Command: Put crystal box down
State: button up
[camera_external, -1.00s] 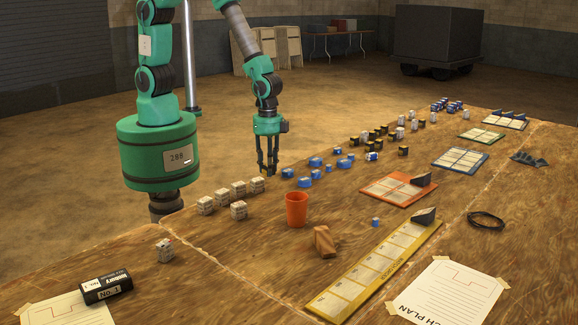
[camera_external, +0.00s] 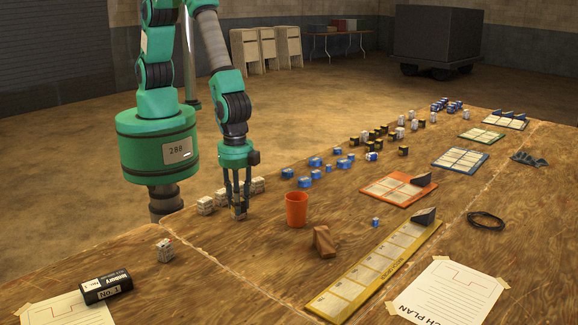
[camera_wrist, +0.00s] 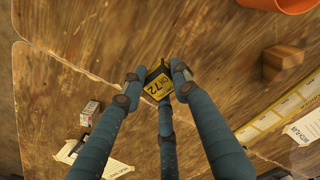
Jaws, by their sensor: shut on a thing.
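My gripper (camera_external: 240,206) is shut on a small black crystal box with a yellow label reading "72". The box shows between the fingers in the wrist view (camera_wrist: 159,84), its label facing the camera. In the external view the fingers point down at the near side of the pale box row, left of the orange cup. The held box is mostly hidden there, so I cannot tell whether it touches the table. A long yellow tray (camera_external: 328,304) with marked cells lies to the right; it also shows in the wrist view (camera_wrist: 256,129).
Pale boxes (camera_external: 205,206) stand close around my gripper. The orange cup (camera_external: 297,210) and a brown wooden block (camera_external: 323,242) stand to its right. Blue parts (camera_external: 304,182) and black-yellow boxes (camera_external: 404,151) lie farther back. The table's near middle is clear.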

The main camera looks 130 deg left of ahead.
aim_at(146, 320)
jog(key=d+f+p, duration=0.1)
jog(key=d, duration=1.4)
jog(key=shift+w+d+f+m+p, duration=0.3)
jog(key=shift+w+f+m, duration=0.05)
jog(key=shift+w+m, duration=0.05)
jog(key=shift+m, duration=0.3)
jog(key=s+d, duration=0.1)
jog(key=d, duration=0.4)
jog(key=s+d+f+p, duration=0.1)
jog(key=d, duration=0.4)
jog(key=s+d+f, duration=0.1)
jog(key=d, duration=0.4)
jog(key=shift+s+d+f, duration=0.15)
jog(key=shift+d, duration=0.1)
jog(key=w+d, duration=0.3)
jog(key=w, duration=0.1)
jog(key=w+d+f, duration=0.1)
jog(key=w+d, duration=0.2)
jog(key=w, duration=0.2)
jog(key=w+d, duration=0.3)
jog(key=w, duration=0.1)
jog(key=shift+w+f+b, duration=0.15)
jog(key=shift+f+b, duration=0.1)
jog(key=shift+b, duration=0.1)
jog(key=shift+f, duration=0.1)
jog(key=shift+f, duration=1.7)
jog(key=shift+f, duration=0.1)
